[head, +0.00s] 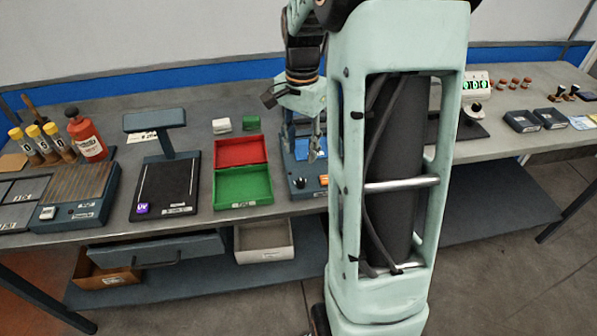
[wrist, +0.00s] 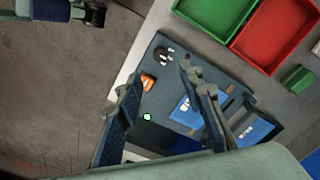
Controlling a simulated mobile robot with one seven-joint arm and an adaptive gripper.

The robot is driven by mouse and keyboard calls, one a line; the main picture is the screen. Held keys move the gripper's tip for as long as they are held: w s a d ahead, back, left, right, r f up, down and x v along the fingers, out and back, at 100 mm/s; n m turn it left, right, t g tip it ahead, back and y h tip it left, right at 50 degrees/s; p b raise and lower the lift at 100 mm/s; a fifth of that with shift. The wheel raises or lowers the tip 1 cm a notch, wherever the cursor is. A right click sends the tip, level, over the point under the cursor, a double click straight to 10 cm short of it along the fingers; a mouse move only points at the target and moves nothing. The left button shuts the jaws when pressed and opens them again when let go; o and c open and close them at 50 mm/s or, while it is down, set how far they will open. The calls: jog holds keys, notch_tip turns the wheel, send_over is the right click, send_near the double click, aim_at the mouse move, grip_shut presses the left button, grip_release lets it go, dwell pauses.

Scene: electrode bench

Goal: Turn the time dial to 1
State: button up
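A dark blue-grey device (wrist: 152,72) lies below my gripper in the wrist view; in the head view the device (head: 300,168) is partly hidden behind my arm and column. A black round dial (wrist: 164,54) sits near one end of its top and also shows in the head view (head: 299,183). Its markings are too small to read. An orange switch (wrist: 147,82) sits beside the dial. My gripper (wrist: 162,78) is open and empty, its fingers spread above the device. The dial lies just beyond the fingertips in the wrist view, with no contact visible.
Green (head: 243,187) and red (head: 240,152) trays stand just left of the device. A black stand with a raised plate (head: 155,120) is farther left. Bottles (head: 88,135) stand at the far left. Right of my column are a green-lit display unit (head: 476,84) and dark boxes (head: 522,121).

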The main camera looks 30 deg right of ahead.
aim_at(301, 181)
notch_tip(301, 181, down, 11)
jog(key=shift+r+b, duration=0.2)
jog(key=shift+b, duration=0.25)
grip_shut()
